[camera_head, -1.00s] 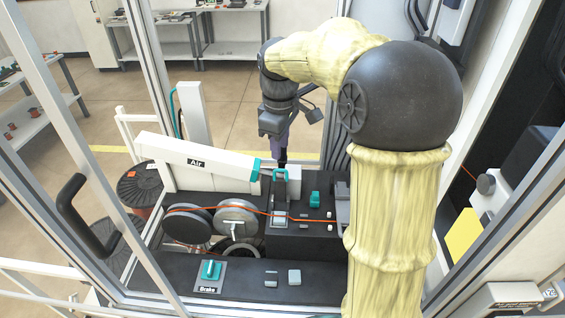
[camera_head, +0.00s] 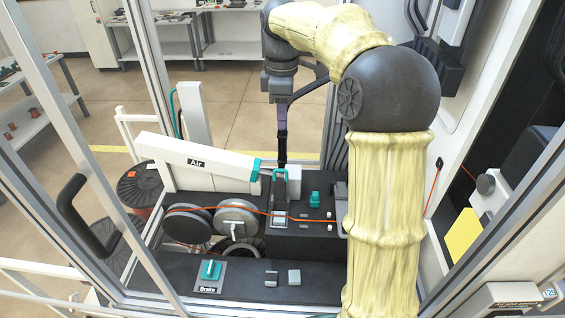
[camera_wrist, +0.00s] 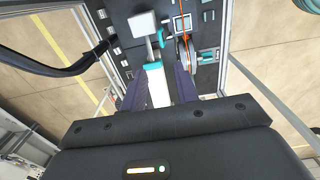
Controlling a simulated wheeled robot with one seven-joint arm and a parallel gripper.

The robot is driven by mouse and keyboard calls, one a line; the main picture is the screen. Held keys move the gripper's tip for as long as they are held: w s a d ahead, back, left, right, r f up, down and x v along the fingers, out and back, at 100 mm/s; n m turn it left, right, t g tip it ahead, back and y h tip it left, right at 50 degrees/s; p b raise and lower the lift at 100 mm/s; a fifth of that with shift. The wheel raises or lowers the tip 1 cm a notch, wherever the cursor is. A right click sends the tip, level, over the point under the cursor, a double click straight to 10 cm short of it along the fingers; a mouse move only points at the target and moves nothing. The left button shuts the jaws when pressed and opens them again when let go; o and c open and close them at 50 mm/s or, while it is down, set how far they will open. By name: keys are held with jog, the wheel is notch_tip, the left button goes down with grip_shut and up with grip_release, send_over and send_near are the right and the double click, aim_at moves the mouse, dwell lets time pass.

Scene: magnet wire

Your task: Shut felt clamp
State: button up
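The felt clamp (camera_head: 279,216) sits on the dark machine bed, with the orange wire (camera_head: 312,220) passing across it. Its lever with a teal handle (camera_head: 280,172) stands raised above the wire. My gripper (camera_head: 282,162) points down from behind, its tips close to the teal handle; contact cannot be told. In the wrist view my gripper's two purple fingers (camera_wrist: 163,82) are apart. A white and teal part (camera_wrist: 157,92) shows between them, and I cannot tell whether they touch it. The wire (camera_wrist: 184,22) also shows near the top there.
The white Air arm (camera_head: 195,160) with a teal end lies left of the clamp. Round pulleys (camera_head: 187,225) stand left, and a small teal knob (camera_head: 315,198) right. The teal Brake switch (camera_head: 210,270) is in front. Frame posts (camera_head: 150,75) and a door handle (camera_head: 80,215) border the space.

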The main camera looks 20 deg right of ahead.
jog(key=p, duration=0.2)
send_over(280, 186)
jog(key=w, duration=0.1)
jog(key=f, duration=1)
jog(key=d+f, duration=0.1)
jog(key=f, duration=0.4)
jog(key=shift+f, duration=0.3)
grip_shut()
